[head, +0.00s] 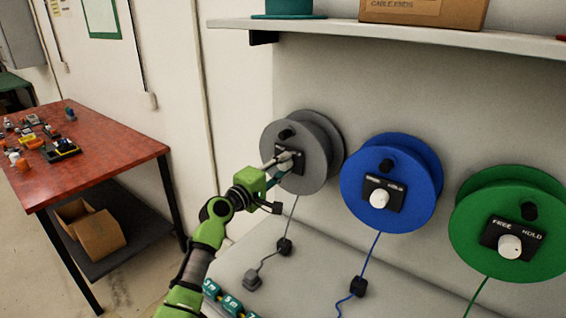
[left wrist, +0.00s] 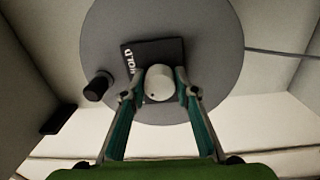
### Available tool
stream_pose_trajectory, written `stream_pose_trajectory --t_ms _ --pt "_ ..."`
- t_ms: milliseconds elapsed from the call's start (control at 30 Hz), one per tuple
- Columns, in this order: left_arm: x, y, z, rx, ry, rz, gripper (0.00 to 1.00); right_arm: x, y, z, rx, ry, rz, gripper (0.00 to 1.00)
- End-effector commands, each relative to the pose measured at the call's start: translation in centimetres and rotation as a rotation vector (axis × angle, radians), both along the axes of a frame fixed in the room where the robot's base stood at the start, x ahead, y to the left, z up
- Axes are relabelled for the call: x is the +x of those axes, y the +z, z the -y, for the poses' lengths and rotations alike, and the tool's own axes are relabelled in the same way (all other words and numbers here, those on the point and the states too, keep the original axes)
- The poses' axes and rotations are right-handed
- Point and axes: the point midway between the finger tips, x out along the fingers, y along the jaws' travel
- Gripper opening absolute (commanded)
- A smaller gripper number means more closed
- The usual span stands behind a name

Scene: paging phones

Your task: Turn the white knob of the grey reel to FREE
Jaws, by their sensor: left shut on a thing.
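The grey reel (head: 314,172) is mounted on the wall at the left of the row of reels. It fills the middle of the left wrist view (left wrist: 205,35). Its white knob (left wrist: 159,83) sits on a black plate (left wrist: 132,57) where HOLD is readable; the rest of the lettering is hidden by the knob and fingers. My left gripper (left wrist: 158,92) is shut on the white knob, one finger on each side. In the head view my left gripper (head: 280,164) covers most of the knob and plate. My right gripper is not in view.
A blue reel (head: 422,165) and a green reel (head: 546,219) with similar knobs hang to the right. A shelf (head: 400,33) juts out above, with a cardboard box (head: 425,10). A red-topped table (head: 110,150) stands at the left.

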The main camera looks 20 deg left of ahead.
Motion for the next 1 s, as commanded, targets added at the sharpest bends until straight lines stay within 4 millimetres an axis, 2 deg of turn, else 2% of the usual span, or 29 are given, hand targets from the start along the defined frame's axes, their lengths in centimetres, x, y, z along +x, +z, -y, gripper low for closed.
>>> stream_pose_trajectory --t_ms 300,700,733,800,1000 --pt "-0.01 0.00 -0.04 -0.070 0.000 -0.025 0.06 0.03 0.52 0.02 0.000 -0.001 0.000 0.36" --pt "0.00 -0.01 -0.02 -0.075 0.000 -0.027 0.06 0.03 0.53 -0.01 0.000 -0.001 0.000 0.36" --pt "0.00 -0.01 -0.02 -0.075 0.000 -0.027 0.30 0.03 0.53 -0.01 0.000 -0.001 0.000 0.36" --pt "0.00 0.00 -0.02 -0.074 0.000 -0.027 0.45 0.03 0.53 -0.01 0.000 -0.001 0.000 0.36" --pt "-0.01 0.00 -0.01 -0.073 0.000 -0.027 0.45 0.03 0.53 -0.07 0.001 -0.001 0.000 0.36"
